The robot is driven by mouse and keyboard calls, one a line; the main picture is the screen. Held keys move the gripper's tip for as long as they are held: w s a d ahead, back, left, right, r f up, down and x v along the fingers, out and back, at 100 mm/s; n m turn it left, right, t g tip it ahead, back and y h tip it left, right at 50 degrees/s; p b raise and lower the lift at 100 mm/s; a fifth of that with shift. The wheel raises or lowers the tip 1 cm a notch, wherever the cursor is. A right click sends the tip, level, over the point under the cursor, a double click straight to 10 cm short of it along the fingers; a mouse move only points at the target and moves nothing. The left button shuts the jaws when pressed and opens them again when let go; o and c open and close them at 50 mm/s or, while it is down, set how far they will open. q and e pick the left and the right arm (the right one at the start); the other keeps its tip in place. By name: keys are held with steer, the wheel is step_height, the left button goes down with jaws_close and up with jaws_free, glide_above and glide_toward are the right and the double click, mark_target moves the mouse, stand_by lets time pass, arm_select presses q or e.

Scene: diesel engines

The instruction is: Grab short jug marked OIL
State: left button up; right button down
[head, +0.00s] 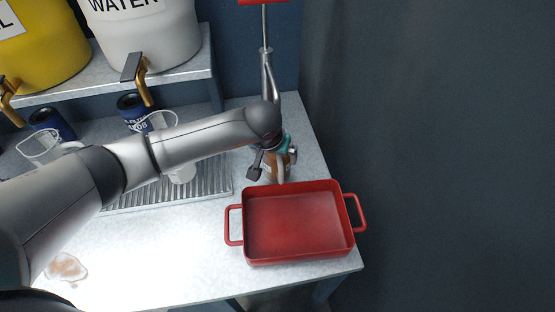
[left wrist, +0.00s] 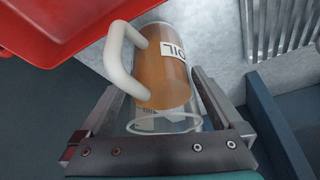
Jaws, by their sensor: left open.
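The jug marked OIL (left wrist: 166,82) is a clear cylinder with amber-brown contents, a white label and a thick pale handle. In the left wrist view it lies between the two fingers of my left gripper (left wrist: 157,88), its clear rim towards the gripper's palm. The fingers are spread on either side and look apart from its wall. In the head view the gripper (head: 273,166) is over the jug (head: 275,174), behind the red tray, and my arm hides much of the jug. My right gripper is not in view.
A red two-handled tray (head: 298,222) stands just in front of the jug. A metal pump-like tool (head: 267,75) stands behind. Two clear jugs stand left, one (head: 40,147) farther out. Blue filter cans, a ribbed drain tray (head: 218,180) and a shelf with yellow and WATER containers (head: 150,35) are left.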

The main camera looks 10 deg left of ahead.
arm_select(q)
steer(key=shift+w+f, duration=0.2)
steer(key=shift+f, duration=0.4)
steer(key=shift+r, duration=0.1)
jaws_close()
stand_by(0.4)
